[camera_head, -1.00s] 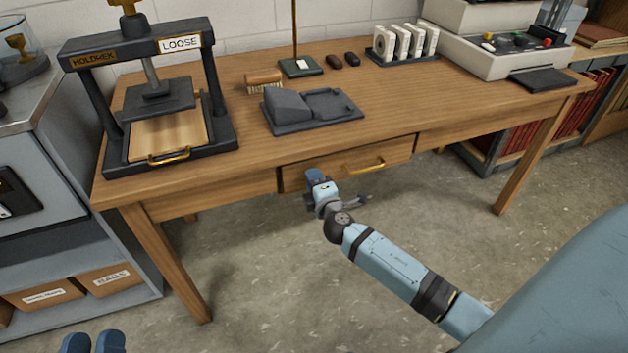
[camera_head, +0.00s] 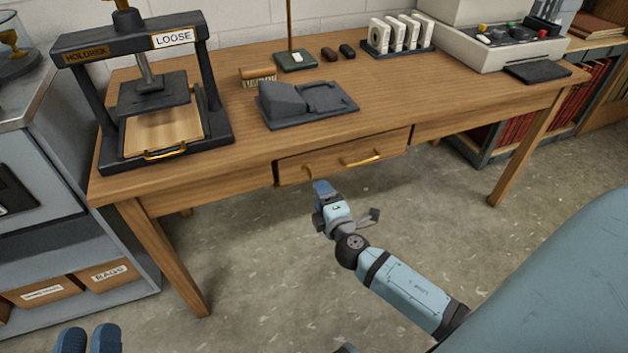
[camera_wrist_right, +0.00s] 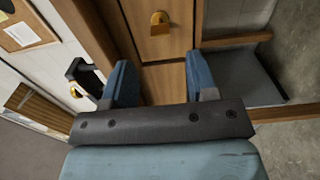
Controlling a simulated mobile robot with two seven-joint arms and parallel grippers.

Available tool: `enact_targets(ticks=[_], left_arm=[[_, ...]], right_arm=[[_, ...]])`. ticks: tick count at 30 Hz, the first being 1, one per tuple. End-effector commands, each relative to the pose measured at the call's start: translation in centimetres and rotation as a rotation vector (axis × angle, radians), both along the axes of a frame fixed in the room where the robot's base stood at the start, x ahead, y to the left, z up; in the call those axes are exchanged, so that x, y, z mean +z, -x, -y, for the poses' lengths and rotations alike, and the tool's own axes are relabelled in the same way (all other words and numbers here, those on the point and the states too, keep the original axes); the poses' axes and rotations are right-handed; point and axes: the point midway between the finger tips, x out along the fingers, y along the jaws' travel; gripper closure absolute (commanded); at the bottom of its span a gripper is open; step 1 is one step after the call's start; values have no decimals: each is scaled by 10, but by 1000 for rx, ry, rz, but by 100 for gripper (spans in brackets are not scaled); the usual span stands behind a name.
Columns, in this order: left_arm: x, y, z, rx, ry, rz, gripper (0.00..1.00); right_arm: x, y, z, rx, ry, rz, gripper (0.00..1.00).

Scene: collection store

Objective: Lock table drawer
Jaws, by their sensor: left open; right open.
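The table drawer (camera_head: 330,162) is set in the front of the wooden table (camera_head: 455,98) and looks closed. It has a brass handle (camera_head: 362,160). A small brass-coloured fitting (camera_head: 281,173) shows at its left end, too small to make out. My right gripper (camera_head: 346,203) is open and empty, below and in front of the drawer, apart from it. In the right wrist view its two blue fingers (camera_wrist_right: 160,75) are spread, with a brass padlock-like fitting (camera_wrist_right: 160,23) on wood beyond them. My left gripper (camera_head: 88,333) is open and empty at the bottom left.
A press (camera_head: 108,165) labelled LOOSE stands at the table's left end. A dark grey block (camera_head: 305,104), a brush (camera_head: 258,76) and a rack of white pieces (camera_head: 398,46) stand on the tabletop. Grey shelving (camera_head: 45,258) is at left. The floor under the table is clear.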

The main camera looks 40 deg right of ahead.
Motion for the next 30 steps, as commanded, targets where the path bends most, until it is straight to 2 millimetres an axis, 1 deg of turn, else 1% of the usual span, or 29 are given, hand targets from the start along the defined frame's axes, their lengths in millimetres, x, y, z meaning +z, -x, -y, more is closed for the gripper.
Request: enact_targets(ticks=[1, 3, 6, 9, 13, 30], left_arm=[[-1, 0, 0, 0, 1, 0, 57], [-1, 0, 0, 0, 1, 0, 57], [-3, 0, 0, 0, -1, -5, 57], [-5, 0, 1, -2, -4, -13, 57], [-5, 0, 1, -3, -6, -16, 57], [-2, 0, 0, -1, -1, -8, 57]], right_arm=[[-2, 12, -3, 0, -3, -2, 47], [-1, 24, -6, 0, -1, -2, 47], [-1, 38, -9, 0, 0, -1, 47], [0, 46, -11, 0, 0, 0, 47], [0, 51, -12, 0, 0, 1, 47], [0, 51, -12, 0, 0, 1, 47]])
